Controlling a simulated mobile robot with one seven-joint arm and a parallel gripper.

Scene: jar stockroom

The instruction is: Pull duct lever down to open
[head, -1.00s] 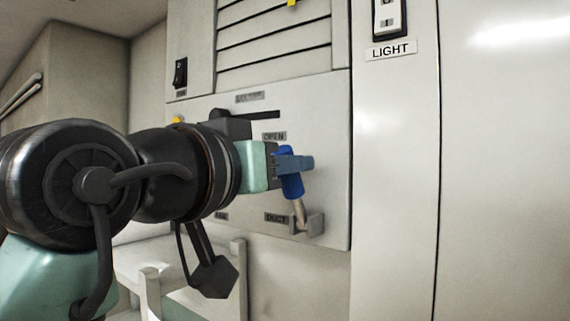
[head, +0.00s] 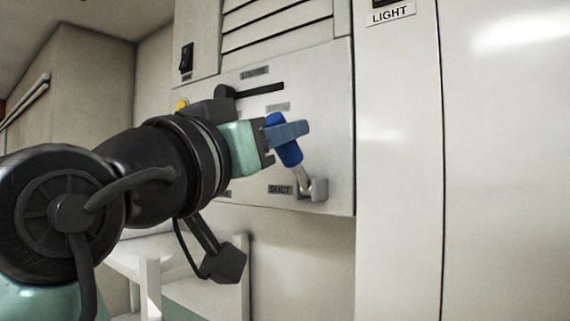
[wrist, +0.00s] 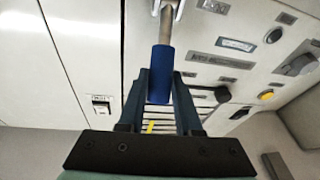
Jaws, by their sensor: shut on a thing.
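The duct lever has a blue grip (head: 289,153) on a pale metal rod, which rises from a grey bracket (head: 319,189) low on the wall panel. A small label (head: 280,189) reading DUCT sits left of the bracket. The lever points up and leans to the left in the head view. My gripper (head: 285,138) is shut on the blue grip, with its blue-grey fingers on it. In the wrist view the blue grip (wrist: 160,75) lies between the two fingers, and its rod runs to the bracket at the top edge.
A black lever (head: 257,90) lies sideways on the panel above. A black switch (head: 187,58) is at upper left, with louvre slats (head: 275,32) to its right. A LIGHT label (head: 390,14) is on the right wall. A pale bench (head: 150,265) stands below my arm.

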